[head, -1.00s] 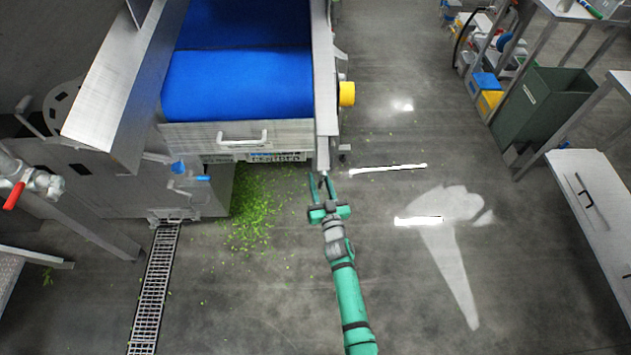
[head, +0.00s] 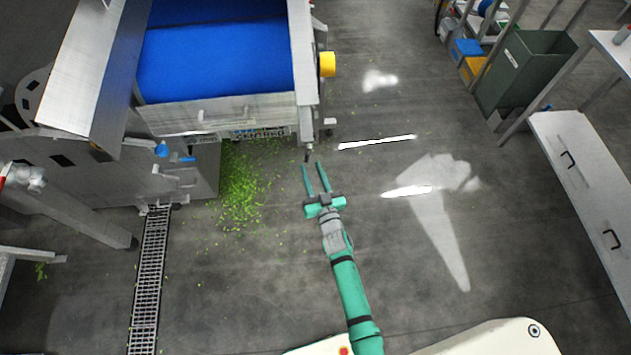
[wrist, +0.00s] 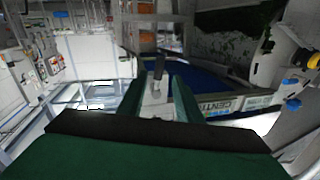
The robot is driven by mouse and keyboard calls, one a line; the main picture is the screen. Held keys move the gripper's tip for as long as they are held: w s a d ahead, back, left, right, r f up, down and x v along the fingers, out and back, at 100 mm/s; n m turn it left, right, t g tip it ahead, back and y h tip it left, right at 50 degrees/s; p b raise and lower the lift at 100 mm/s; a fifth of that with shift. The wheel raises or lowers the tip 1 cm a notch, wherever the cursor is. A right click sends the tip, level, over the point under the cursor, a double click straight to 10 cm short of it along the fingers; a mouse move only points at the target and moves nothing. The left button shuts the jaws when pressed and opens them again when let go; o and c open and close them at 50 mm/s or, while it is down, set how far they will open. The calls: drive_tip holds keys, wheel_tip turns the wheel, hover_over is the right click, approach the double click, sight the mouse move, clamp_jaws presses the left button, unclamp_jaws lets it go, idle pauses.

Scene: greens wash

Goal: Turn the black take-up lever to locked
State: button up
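The black take-up lever (head: 307,156) is a small dark piece at the near right corner of the conveyor frame (head: 304,75). In the wrist view the lever (wrist: 158,68) stands roughly upright on a pale metal stub, seen between my two fingers. My gripper (head: 312,164) is green and open, with its fingertips just short of the lever in the head view. The gripper (wrist: 160,85) also shows in the wrist view with nothing held. I cannot tell whether a finger touches the lever.
The blue belt (head: 215,60) lies beyond the lever, with a yellow knob (head: 327,64) on the frame's right side. Green scraps (head: 242,185) litter the floor left of my gripper. A drain grate (head: 150,270) runs further left. Floor to the right is clear up to a green bin (head: 520,75).

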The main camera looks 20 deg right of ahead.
drive_tip(key=s, duration=0.3)
drive_tip(key=shift+s+a, duration=0.1)
drive_tip(key=shift+s, duration=0.25)
